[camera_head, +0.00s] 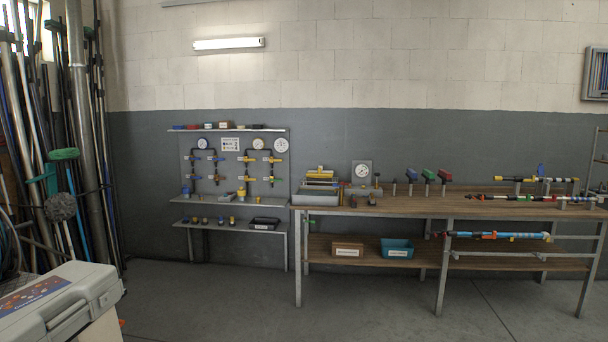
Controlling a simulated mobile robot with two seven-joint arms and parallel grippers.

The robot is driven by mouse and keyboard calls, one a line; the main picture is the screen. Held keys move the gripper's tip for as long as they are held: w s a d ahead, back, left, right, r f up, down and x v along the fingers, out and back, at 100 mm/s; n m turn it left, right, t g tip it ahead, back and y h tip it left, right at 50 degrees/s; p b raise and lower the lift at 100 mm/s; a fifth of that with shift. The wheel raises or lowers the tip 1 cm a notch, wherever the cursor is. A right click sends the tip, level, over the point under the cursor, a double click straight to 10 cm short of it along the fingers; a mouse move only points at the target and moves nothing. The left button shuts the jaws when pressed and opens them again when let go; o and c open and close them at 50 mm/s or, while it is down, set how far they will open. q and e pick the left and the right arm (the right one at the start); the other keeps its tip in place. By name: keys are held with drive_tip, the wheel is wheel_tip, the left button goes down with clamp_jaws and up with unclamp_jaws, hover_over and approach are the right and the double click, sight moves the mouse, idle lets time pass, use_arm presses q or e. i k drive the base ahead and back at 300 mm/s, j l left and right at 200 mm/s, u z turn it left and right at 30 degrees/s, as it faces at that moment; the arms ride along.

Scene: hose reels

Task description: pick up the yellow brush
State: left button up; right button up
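A yellow item (320,169), which may be the yellow brush, shows at the top of a pile in the grey tray (316,200). The tray sits at the left end of the long wooden bench (420,207). It is too small and far away to tell whether it is a brush. Neither of my grippers is in view.
A pale case (62,305) stands close at the lower left. Poles and a round grey brush head (62,207) crowd the left wall. A wall panel with valves and shelves (236,165) is left of the bench. The floor (225,305) before the bench is clear.

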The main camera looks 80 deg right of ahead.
sight(326, 177)
drive_tip(key=i+l+z, duration=0.15)
drive_tip(key=l+z, duration=0.2)
drive_tip(key=z, duration=0.15)
drive_tip(key=i+l+z, duration=0.25)
drive_tip(key=z, duration=0.2)
drive_tip(key=i+l+z, duration=0.25)
drive_tip(key=z, duration=0.25)
drive_tip(key=i+l+z, duration=0.3)
drive_tip(key=z, duration=0.2)
drive_tip(key=i+l+z, duration=0.25)
drive_tip(key=z, duration=0.2)
drive_tip(key=i+z, duration=0.5)
drive_tip(key=i+l, duration=0.2)
drive_tip(key=i, duration=0.25)
drive_tip(key=i+l+u, duration=0.15)
drive_tip(key=i, duration=0.35)
drive_tip(key=i+l, duration=0.3)
drive_tip(key=i, duration=0.15)
drive_tip(key=j+u, duration=0.05)
